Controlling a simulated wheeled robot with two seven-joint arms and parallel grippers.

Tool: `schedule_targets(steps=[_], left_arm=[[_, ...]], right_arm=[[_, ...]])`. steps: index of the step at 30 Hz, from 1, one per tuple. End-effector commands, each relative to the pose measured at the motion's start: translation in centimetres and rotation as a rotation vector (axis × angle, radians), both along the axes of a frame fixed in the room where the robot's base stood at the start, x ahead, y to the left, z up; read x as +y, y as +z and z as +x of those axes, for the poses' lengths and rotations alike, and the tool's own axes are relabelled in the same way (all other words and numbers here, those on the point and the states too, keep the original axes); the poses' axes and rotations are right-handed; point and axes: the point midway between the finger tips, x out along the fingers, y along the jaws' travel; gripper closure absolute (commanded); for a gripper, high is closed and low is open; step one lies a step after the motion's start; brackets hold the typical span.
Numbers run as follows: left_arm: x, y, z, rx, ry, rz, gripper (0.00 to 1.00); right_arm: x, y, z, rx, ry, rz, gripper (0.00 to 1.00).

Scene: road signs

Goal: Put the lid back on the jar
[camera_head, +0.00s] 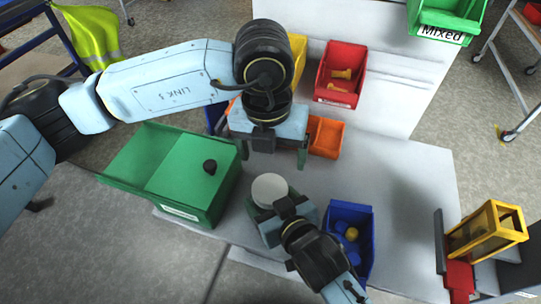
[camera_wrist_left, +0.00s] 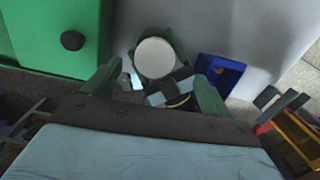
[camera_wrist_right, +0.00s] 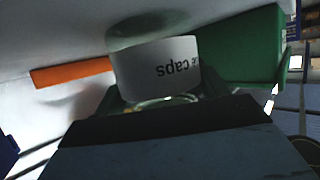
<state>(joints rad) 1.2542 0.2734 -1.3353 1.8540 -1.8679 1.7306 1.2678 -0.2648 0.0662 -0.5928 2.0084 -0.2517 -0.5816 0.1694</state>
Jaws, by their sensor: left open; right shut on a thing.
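A round white top (camera_head: 269,188) stands over the grey table, with its flat face up. In the left wrist view the white top (camera_wrist_left: 156,57) shows as a plain disc. In the right wrist view a white jar-like body (camera_wrist_right: 158,66) bears the upside-down word "caps". I cannot tell where lid and jar meet, or whether a separate lid is present. My right gripper (camera_head: 275,205) is shut around the jar from the front. My left gripper (camera_head: 272,155) is open and empty, above and behind the white top, fingers pointing down.
A green box (camera_head: 185,185) with a black knob (camera_head: 210,166) stands left of the jar. A blue bin (camera_head: 366,256) is close on the right. Orange (camera_head: 327,138) and red (camera_head: 351,58) bins stand behind.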

Motion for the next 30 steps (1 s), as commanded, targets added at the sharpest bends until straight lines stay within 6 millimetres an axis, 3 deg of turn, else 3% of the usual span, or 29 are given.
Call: schedule_targets(steps=[9,15,21,30], left_arm=[[0.1,0.4,-0.6,0.064,0.608,0.009,0.16],[0.2,0.2,-1.1,0.072,0.914,0.023,0.16],[0.2,0.0,-1.3,0.069,1.074,0.031,0.16],[0.2,0.0,-1.4,0.068,1.106,0.032,0.16]], right_arm=[[-0.2,-0.1,0.0,0.002,-0.002,-0.003,0.91],[-0.2,-0.1,0.1,0.001,-0.002,-0.003,0.91],[-0.2,0.0,0.1,0.0,-0.002,-0.002,0.91],[-0.1,0.0,0.1,-0.001,-0.003,-0.001,0.91]])
